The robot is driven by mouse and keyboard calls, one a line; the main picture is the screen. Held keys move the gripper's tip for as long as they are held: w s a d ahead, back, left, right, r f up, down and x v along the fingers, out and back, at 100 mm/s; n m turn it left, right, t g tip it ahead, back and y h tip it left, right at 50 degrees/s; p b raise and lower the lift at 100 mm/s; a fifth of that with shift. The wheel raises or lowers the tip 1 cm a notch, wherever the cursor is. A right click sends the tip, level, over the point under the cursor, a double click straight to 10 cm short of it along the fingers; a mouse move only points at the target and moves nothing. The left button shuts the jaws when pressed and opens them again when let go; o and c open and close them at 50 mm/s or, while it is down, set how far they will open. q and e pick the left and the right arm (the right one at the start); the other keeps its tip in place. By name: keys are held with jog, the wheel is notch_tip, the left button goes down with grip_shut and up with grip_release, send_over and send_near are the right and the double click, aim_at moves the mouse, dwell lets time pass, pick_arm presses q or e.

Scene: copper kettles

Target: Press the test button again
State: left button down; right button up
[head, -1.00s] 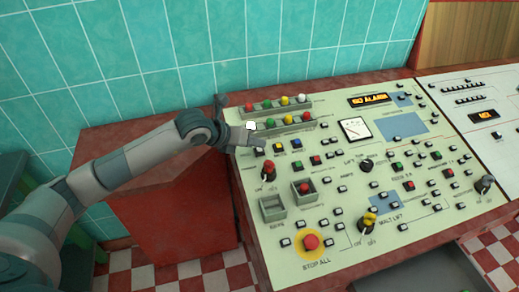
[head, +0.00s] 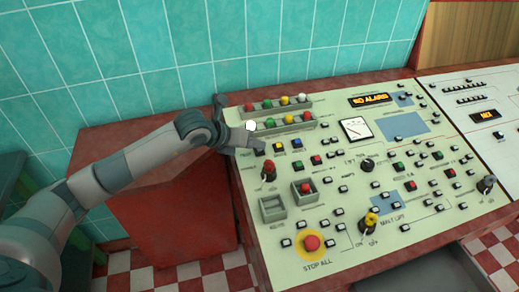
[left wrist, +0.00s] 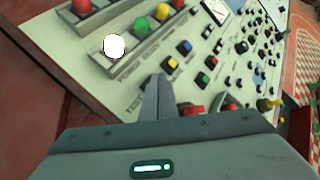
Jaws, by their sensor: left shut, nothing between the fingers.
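The control panel (head: 325,215) is a sloping cream desk. Its TEST lettering shows beside my fingers in the left wrist view (left wrist: 135,103). My left gripper (head: 257,148) is shut and empty, its fingertips down at the panel's upper left, left of the yellow button (head: 279,146). The fingers also show in the left wrist view (left wrist: 157,82). The test button is mostly hidden behind the fingertips; I cannot tell whether they touch it. A white lamp (head: 251,126) at the left end of the lower lamp row looks bright. My right gripper is not in view.
Just beyond the gripper are two lamp strips, the upper one with a red lamp (head: 250,107). Nearer are a red-topped lever (head: 269,171) and a red stop button (head: 312,242) on a yellow ring. A display (head: 370,99) glows orange. A tiled wall stands behind.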

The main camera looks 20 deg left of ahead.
pick_arm(q)
jog(key=shift+a+f+b, duration=0.4)
jog(key=shift+f+b, duration=0.35)
dwell(0.6)
jog(key=shift+d+r+p, duration=0.4)
jog(key=shift+d+r, duration=0.25)
jog(key=shift+r, duration=0.2)
jog(key=shift+d+r+p, duration=0.15)
jog(key=shift+r+p, duration=0.2)
jog(key=shift+r, duration=0.1)
jog(key=r, duration=0.1)
jog(key=r+p, duration=0.1)
jog(key=r, duration=0.1)
jog(key=r+p, duration=0.1)
jog(key=shift+s+d+r, duration=0.2)
jog(key=shift+s+r, duration=0.05)
jog(key=shift+s, duration=0.15)
dwell(4.5)
